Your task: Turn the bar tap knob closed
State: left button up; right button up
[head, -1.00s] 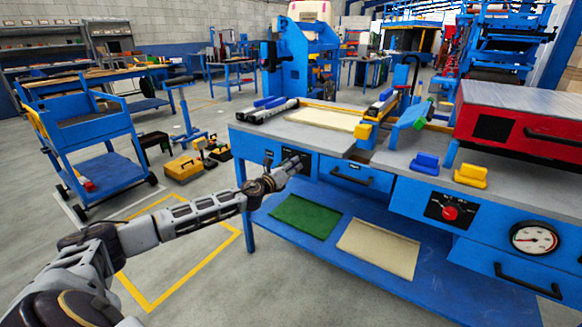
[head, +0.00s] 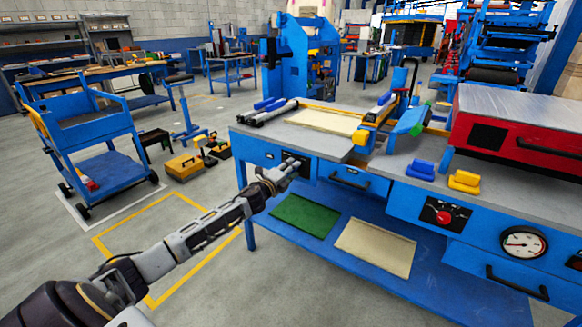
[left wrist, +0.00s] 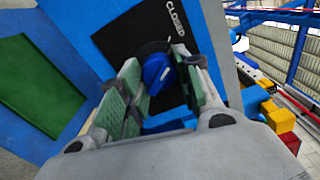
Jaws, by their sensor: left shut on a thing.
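The tap knob (left wrist: 156,72) is blue and sits on a black plate (left wrist: 128,40) with the word CLOSED at the upper edge in the left wrist view. My left gripper (left wrist: 163,82) has its green-padded fingers on either side of the knob and is shut on it. In the head view my left gripper (head: 293,164) is at the left front panel of the blue workbench (head: 250,150), and it mostly hides the knob there. The knob's exact angle is hard to tell. My right gripper is out of view.
The bench top holds a pale board (head: 325,121) and several rollers. A drawer handle (head: 350,178), a red dial (head: 443,217) and a gauge (head: 523,243) lie to the right. Green (head: 305,215) and cream (head: 375,250) sheets lie on the lower shelf.

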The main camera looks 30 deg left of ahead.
pick_arm(q)
jog(key=shift+n, duration=0.3)
jog(key=shift+n+p, duration=0.7)
jog(key=shift+n, duration=0.2)
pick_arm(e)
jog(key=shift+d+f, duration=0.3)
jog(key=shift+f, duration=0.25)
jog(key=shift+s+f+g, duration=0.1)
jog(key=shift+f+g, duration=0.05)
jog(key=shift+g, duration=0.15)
pick_arm(q)
jog(key=o, duration=1)
jog(key=shift+o, duration=0.2)
jog(key=shift+s, duration=0.15)
